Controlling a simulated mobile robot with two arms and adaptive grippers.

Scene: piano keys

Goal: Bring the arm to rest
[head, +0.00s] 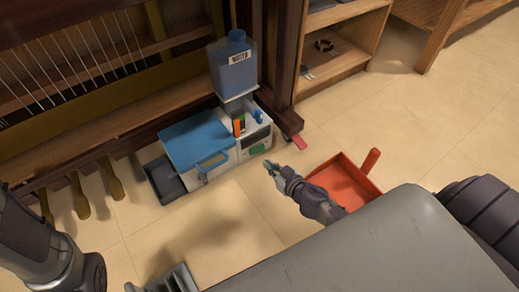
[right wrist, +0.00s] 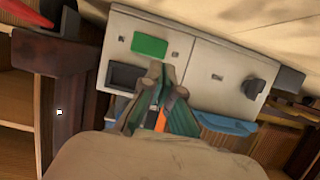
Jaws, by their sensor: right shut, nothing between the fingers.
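My right gripper (head: 272,168) is shut and empty. In the head view it is in front of and to the right of a white and blue machine (head: 222,148), apart from it as far as I can tell. In the right wrist view the shut fingers (right wrist: 156,76) show in front of the machine's white face (right wrist: 205,75), with its green panel (right wrist: 150,46). My left arm comes in at the lower left of the head view. Grey parts at the bottom edge may belong to its gripper, but its jaws cannot be made out.
A blue water container (head: 229,65) stands on the machine. A red dustpan-like tray (head: 343,181) lies on the floor beside my right arm. Brass pedals (head: 77,194) and a wooden piano frame are at left. Wooden shelves (head: 345,55) stand behind. Tiled floor at right is clear.

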